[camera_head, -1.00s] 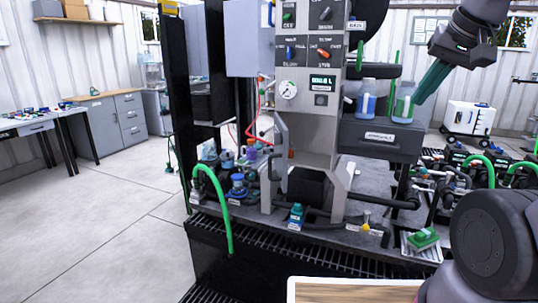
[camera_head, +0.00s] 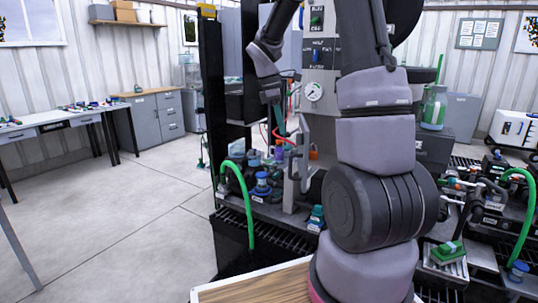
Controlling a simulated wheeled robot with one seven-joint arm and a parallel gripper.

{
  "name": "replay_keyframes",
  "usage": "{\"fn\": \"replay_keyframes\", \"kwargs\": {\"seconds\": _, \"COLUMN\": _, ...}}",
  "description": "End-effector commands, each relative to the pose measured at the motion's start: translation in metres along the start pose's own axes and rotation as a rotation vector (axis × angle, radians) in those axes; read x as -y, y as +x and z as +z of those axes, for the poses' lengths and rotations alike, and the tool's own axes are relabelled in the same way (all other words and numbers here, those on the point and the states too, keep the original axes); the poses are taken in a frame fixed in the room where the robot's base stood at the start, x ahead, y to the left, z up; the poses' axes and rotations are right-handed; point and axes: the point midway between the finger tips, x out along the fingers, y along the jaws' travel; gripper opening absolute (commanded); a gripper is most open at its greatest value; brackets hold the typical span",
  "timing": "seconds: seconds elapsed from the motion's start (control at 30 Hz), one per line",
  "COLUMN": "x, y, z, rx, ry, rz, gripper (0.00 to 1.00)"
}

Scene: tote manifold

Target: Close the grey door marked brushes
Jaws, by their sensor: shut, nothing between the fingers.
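A pale grey panel (camera_head: 231,48), which looks like a door standing open, is at the upper left of the machine, beside a black upright. My arm covers part of that area, and I cannot read the word brushes on any door. My gripper (camera_head: 279,122) hangs pointing down in front of the machine, just right of the dark opening below the panel. Its dark green fingers are shut and empty. I cannot tell whether it touches anything.
My arm hides much of the control column with its gauge (camera_head: 314,91). A green hose (camera_head: 247,205) arches at the front left, near blue-capped bottles (camera_head: 262,184). A wooden-topped surface (camera_head: 262,287) is at the bottom. The floor on the left is clear.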

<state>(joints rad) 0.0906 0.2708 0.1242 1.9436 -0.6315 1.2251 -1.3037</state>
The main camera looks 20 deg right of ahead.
Motion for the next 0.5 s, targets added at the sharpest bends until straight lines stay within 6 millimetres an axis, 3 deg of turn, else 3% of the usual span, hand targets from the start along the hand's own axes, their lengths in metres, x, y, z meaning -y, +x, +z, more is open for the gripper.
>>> {"fn": "replay_keyframes", "kwargs": {"seconds": 0.23, "x": -0.003, "y": 0.023, "z": 0.0, "rx": 0.009, "ry": -0.024, "rz": -0.009, "gripper": 0.0}}
{"fn": "replay_keyframes", "kwargs": {"seconds": 0.5, "x": -0.001, "y": 0.08, "z": 0.0, "rx": 0.009, "ry": -0.022, "rz": -0.011, "gripper": 0.0}}
